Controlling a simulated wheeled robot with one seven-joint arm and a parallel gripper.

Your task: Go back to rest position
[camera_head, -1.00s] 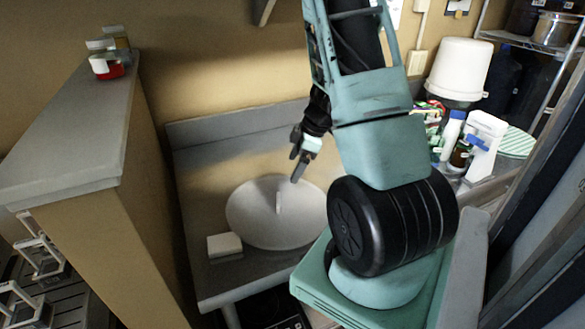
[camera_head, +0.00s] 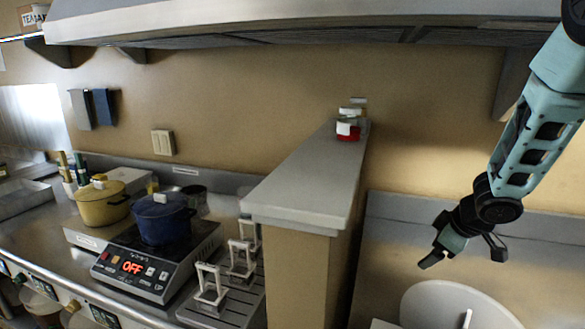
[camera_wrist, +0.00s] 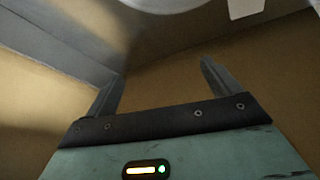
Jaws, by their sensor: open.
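My gripper (camera_head: 462,256) is open and empty at the right of the head view. It hangs in the air above a white round bowl (camera_head: 455,303), which is cut off by the bottom edge. The arm reaches in from the upper right corner. In the wrist view, my gripper (camera_wrist: 160,85) shows two fingers spread well apart with nothing between them. Part of a white rounded thing shows at the top of that view.
A grey-topped partition (camera_head: 305,190) stands left of the gripper, with small jars (camera_head: 348,128) at its far end. A yellow pot (camera_head: 102,203) and a blue pot (camera_head: 161,218) stand on the left counter. A hood (camera_head: 300,28) overhangs above. White racks (camera_head: 241,260) stand beside the partition.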

